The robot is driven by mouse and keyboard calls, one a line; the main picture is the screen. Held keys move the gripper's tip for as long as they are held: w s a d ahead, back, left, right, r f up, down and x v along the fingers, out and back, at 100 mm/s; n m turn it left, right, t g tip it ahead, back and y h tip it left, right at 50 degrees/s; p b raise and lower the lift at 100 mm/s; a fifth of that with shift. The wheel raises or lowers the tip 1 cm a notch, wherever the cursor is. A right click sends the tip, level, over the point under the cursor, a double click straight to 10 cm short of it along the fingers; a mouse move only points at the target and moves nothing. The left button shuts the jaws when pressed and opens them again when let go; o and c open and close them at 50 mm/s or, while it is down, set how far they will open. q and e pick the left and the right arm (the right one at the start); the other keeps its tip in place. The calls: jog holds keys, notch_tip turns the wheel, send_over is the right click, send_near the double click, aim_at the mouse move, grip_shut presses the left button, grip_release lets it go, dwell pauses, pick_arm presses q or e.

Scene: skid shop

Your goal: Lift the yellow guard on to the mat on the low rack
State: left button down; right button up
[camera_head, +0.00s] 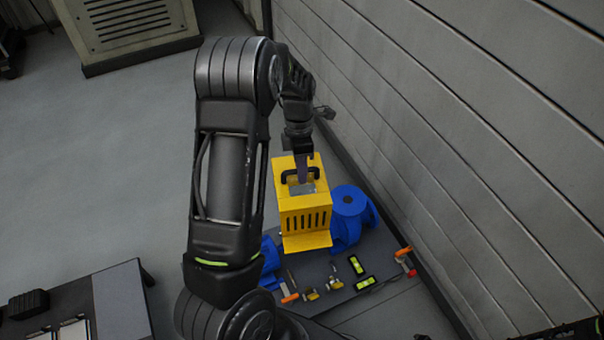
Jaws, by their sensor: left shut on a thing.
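The yellow guard (304,218) is a slotted box with a black handle on top and a flange at its lower front. It is between two blue machine parts, over a dark skid plate (318,268). My left gripper (303,176) reaches down from above and is shut on the guard at its handle. I cannot tell whether the guard still touches the plate. A dark low surface (122,298) at the lower left may be the low rack. I cannot make out the mat for sure. My right gripper is not in view.
A blue flanged part (350,212) is close on the guard's right, another blue part (268,262) on its left. A panelled wall (450,130) borders the right. Open floor (110,170) is at the left.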

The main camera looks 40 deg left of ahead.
pick_arm(q)
jog(key=shift+w+r+m, duration=0.2)
jog(key=shift+r+m, duration=0.35)
jog(key=shift+m, duration=0.65)
jog(key=m, duration=0.2)
jog(key=shift+w+r+m+y, duration=0.25)
jog(key=shift+w+m+y, duration=0.05)
jog(key=shift+m+y, duration=0.1)
jog(key=m, duration=0.1)
jog(key=w+m+b, duration=0.1)
jog(key=m, duration=0.3)
jog(key=shift+w+d+r+y, duration=0.25)
jog(key=shift+w+r+y, duration=0.1)
jog(key=shift+w+y, duration=0.05)
jog(key=w+m, duration=0.1)
jog(key=m, duration=0.1)
jog(key=w+d+m+b, duration=0.1)
jog(key=m, duration=0.1)
jog(key=w+d+r+m+y+b, duration=0.1)
jog(key=m, duration=0.1)
jog(key=shift+w+d, duration=0.2)
jog(key=shift+w, duration=0.05)
jog(key=w+d+r+m+b, duration=0.1)
jog(key=w+d+m+b, duration=0.2)
jog(key=d, duration=0.5)
jog(key=w+d+r+m+t+y+b, duration=0.1)
jog(key=w+d+m+b, duration=0.2)
jog(key=w+d+m, duration=0.2)
jog(key=d+m, duration=0.3)
